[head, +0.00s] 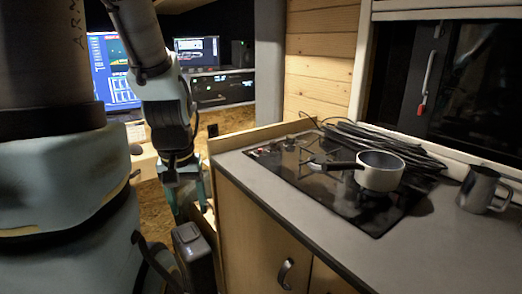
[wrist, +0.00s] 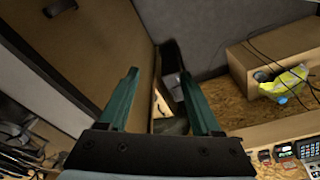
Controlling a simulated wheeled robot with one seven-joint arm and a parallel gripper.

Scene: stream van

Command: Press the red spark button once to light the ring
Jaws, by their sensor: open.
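The black hob (head: 375,217) is set in the grey counter. A small red spot, likely the red spark button (head: 256,154), shows at its far left corner beside dark knobs; it is too small to make out clearly. A saucepan (head: 381,171) with a black handle stands on the hob and hides part of it; I see no flame. My gripper (head: 190,200) is open and points down, left of the counter's end and lower than its top. In the wrist view my gripper (wrist: 158,75) has its two green fingers apart with nothing held. The button does not show there.
Black cable (head: 385,140) lies coiled behind the saucepan. A metal mug (head: 482,189) stands at the counter's right. A raised wooden edge (head: 250,135) borders the counter's left end. In the wrist view a wooden box (wrist: 240,75) and a yellow bag (wrist: 285,82) show.

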